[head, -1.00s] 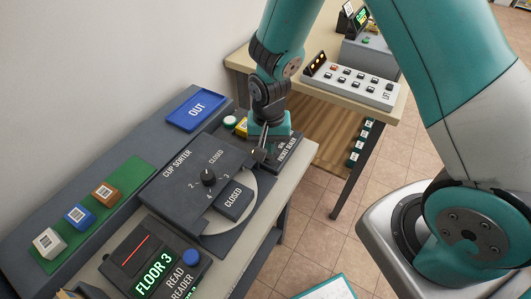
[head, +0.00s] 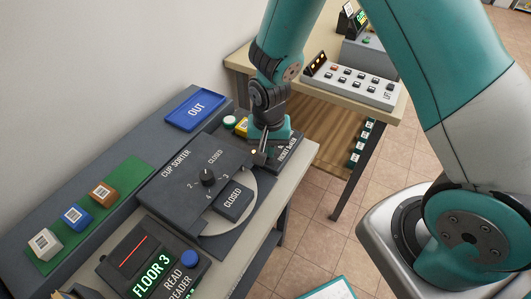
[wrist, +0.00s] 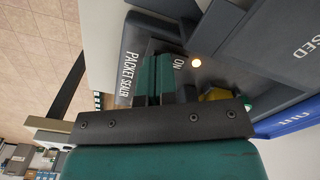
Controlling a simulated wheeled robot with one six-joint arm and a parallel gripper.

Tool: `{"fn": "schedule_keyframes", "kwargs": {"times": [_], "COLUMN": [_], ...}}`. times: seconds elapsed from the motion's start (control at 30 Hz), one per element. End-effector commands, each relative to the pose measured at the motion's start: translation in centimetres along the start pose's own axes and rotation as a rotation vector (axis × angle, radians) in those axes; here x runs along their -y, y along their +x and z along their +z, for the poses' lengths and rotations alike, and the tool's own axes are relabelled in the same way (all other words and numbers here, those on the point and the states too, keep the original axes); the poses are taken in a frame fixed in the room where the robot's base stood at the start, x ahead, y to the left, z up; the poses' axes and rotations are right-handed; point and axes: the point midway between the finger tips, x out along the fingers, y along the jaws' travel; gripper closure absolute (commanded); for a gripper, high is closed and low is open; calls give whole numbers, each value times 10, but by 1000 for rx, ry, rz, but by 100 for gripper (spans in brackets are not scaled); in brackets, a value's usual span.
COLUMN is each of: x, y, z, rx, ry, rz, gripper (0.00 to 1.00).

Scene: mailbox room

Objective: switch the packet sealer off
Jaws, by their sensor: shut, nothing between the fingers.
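The packet sealer (head: 290,152) is a dark grey box at the far end of the bench, its label partly hidden by my gripper in the head view. In the wrist view the packet sealer (wrist: 133,48) shows its name, the word ON and a lit warm-white lamp (wrist: 196,62) beside that word. My gripper (wrist: 158,75) is shut and empty, with teal fingers over the sealer's top between the name and ON. In the head view my gripper (head: 262,152) is low at the sealer. The switch itself is hidden, and I cannot tell whether the fingers touch it.
The cup sorter (head: 195,178) with its dial stands just in front of the sealer. A blue OUT tray (head: 196,111) and green and yellow round pieces (head: 236,124) are close on the left. A second table (head: 315,95) with a button panel stands behind.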

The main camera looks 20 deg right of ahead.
Motion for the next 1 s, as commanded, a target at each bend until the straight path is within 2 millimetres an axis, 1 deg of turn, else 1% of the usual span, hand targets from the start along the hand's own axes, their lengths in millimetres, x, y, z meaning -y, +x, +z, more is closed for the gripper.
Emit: {"fn": "schedule_keyframes", "kwargs": {"times": [0.27,0.43,1.0], "x": [0,0,0], "y": [5,1,-47], "z": [0,0,0], "rx": [0,0,0], "ry": [0,0,0], "rz": [0,0,0], "gripper": [100,100,100]}}
